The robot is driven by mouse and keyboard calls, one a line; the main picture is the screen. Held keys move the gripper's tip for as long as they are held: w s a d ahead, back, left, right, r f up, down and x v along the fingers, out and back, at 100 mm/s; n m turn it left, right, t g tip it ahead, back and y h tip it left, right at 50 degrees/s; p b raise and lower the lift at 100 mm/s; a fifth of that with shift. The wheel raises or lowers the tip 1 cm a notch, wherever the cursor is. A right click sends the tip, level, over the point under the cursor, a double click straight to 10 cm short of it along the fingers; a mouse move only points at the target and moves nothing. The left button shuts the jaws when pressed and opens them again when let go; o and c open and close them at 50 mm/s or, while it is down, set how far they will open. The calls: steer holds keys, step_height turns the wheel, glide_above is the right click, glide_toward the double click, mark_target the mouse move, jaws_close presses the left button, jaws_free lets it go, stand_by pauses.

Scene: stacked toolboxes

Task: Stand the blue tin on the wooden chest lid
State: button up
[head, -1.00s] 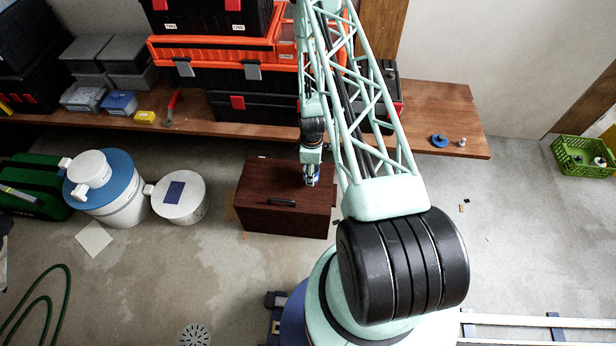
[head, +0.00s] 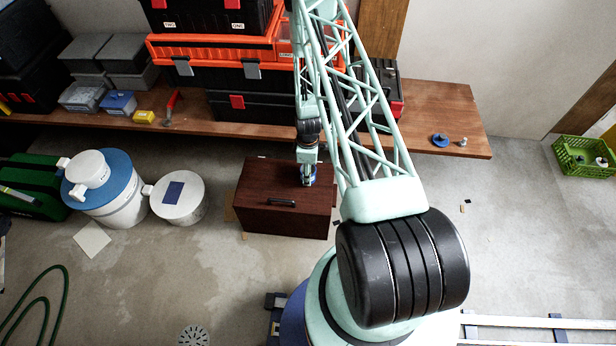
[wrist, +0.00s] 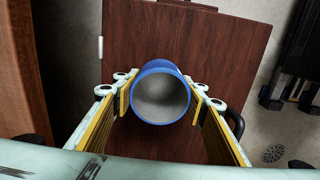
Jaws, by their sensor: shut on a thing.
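The blue tin (wrist: 160,98) is a blue cylinder with a pale grey inside. In the wrist view I look into its round open top. My gripper (wrist: 161,92) has its yellow-padded fingers on either side of the tin and is shut on it. The wooden chest (head: 257,188), dark red-brown with a black handle, stands on the floor. Its lid fills much of the wrist view (wrist: 222,42) behind the tin. In the head view my gripper (head: 308,181) is over the right part of the chest. I cannot tell whether the tin's bottom touches the lid.
A long wooden bench (head: 425,115) with stacked toolboxes (head: 225,78) runs behind the chest. A white container (head: 180,198) and a blue-lidded drum (head: 120,205) stand to the left. A green crate (head: 575,155) is far right. The lid's left part is clear.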

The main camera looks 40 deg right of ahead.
steer(key=shift+f, duration=0.35)
steer(key=shift+f, duration=0.2)
steer(key=o, duration=0.9)
steer(key=shift+r, duration=0.25)
steer(key=shift+r+p, duration=1.2)
steer(key=shift+r, duration=4.75)
steer(key=shift+r, duration=0.1)
